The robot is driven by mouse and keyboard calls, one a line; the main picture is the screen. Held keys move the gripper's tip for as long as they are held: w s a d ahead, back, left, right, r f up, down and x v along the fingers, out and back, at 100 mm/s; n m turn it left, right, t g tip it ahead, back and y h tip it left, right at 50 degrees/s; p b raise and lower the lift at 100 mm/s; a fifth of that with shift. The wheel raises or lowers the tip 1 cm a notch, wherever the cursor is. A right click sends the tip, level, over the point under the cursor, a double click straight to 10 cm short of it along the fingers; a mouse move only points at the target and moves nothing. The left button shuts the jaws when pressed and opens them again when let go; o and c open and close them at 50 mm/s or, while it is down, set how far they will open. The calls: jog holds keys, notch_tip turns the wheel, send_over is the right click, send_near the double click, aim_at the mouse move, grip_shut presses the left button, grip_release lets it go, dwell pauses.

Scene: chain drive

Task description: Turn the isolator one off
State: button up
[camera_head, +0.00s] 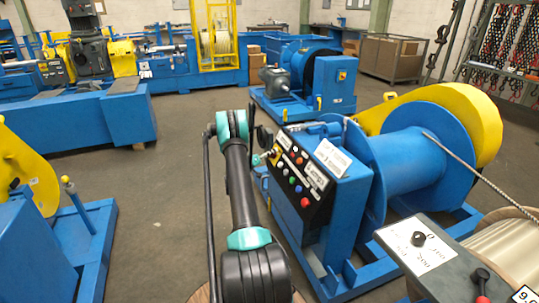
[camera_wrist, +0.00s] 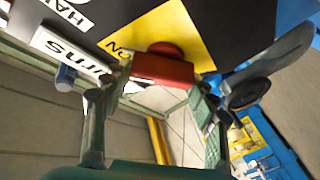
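The isolator is a red handle (camera_wrist: 162,70) on a yellow plate (camera_wrist: 150,35) lettered "ON", set in a black panel. In the head view the yellow plate (camera_head: 276,154) is at the upper left of the blue winch's control panel (camera_head: 302,178), partly hidden by my gripper (camera_head: 264,157). In the wrist view the two fingers of my gripper (camera_wrist: 163,88) stand on either side of the red handle, close to its ends. Whether they press on it cannot be told. The handle's pointing direction is not clear.
The panel carries several coloured buttons (camera_head: 298,190) and white labels below the isolator. A blue drum (camera_head: 405,160) with a yellow guard (camera_head: 450,110) stands right of it. A grey control box (camera_head: 430,255) is at the front right. Open floor (camera_head: 160,200) lies to the left.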

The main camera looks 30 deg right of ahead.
jog(key=c, duration=0.6)
jog(key=shift+n, duration=0.5)
jog(key=n+t+y, duration=0.1)
jog(key=n+y, duration=0.1)
jog(key=n, duration=0.1)
jog(key=shift+t, duration=0.3)
jog(key=n+y, duration=0.1)
jog(key=n, duration=0.1)
jog(key=n+y, duration=0.1)
jog(key=n, duration=0.2)
jog(key=shift+w+a+f+t+y, duration=0.1)
jog(key=shift+f+t+y, duration=0.05)
jog(key=shift+t+y, duration=0.2)
jog(key=n+y, duration=0.1)
jog(key=n, duration=0.1)
jog(key=n+y, duration=0.2)
jog(key=shift+a+f+n, duration=0.1)
jog(key=shift+f+n, duration=0.1)
jog(key=shift+n, duration=0.1)
jog(key=n+g+y, duration=0.2)
jog(key=n, duration=0.1)
jog(key=shift+a+f, duration=0.1)
jog(key=shift+n, duration=0.3)
